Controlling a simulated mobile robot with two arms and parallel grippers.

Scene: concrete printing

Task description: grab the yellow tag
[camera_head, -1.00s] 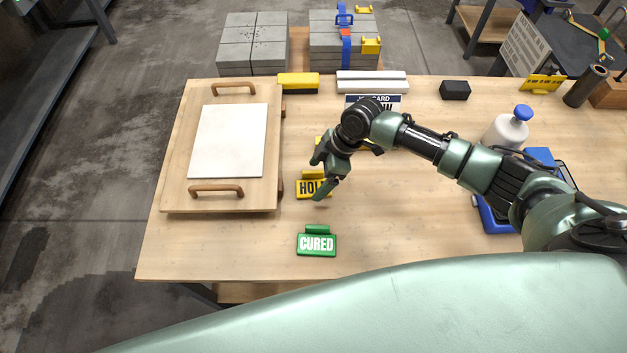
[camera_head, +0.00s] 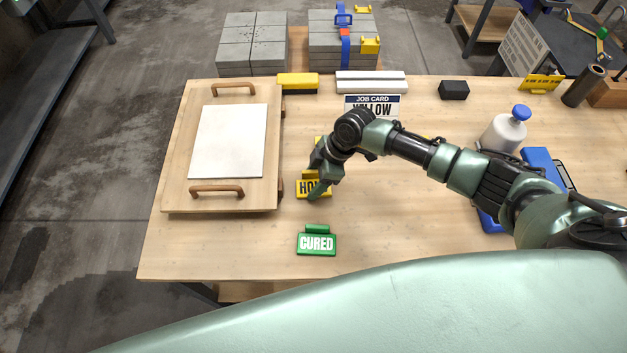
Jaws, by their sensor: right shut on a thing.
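The yellow tag (camera_head: 304,189), with black letters starting "HO", stands on the wooden table left of centre. My right gripper (camera_head: 312,190) is shut on it from above, and the fingers hide part of its lettering. The tag appears to be at table level; I cannot tell whether it touches the table. A green tag reading "CURED" (camera_head: 316,243) stands nearer the front edge, apart from the gripper. A card reading "JOB CARD" and partly "YELLOW" (camera_head: 371,104) is behind my right arm. My left gripper is not in view.
A wooden board with two handles and a white sheet (camera_head: 228,142) lies left of the gripper. A yellow-and-black block (camera_head: 297,82), white bars (camera_head: 371,82) and a black block (camera_head: 454,90) line the back. A white bottle (camera_head: 505,133) stands right. The table's front left is clear.

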